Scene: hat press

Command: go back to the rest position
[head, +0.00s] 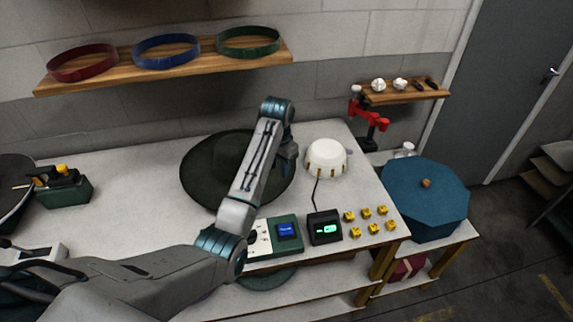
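My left arm reaches in from the lower left across the white table (120,185). My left gripper (286,158) points down by the right edge of a dark green wide-brimmed hat (205,170). My own forearm hides part of the hat. The gripper is small and partly behind my wrist, so I cannot tell if its fingers are open or shut. No object shows clearly in it. My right gripper is not in view.
A white dome (326,158), a control panel (287,230), a small display box (324,228) and several yellow blocks (367,216) stand at the right. A blue octagonal box (425,200) is beyond. A shelf (190,70) holds red, blue and green bands.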

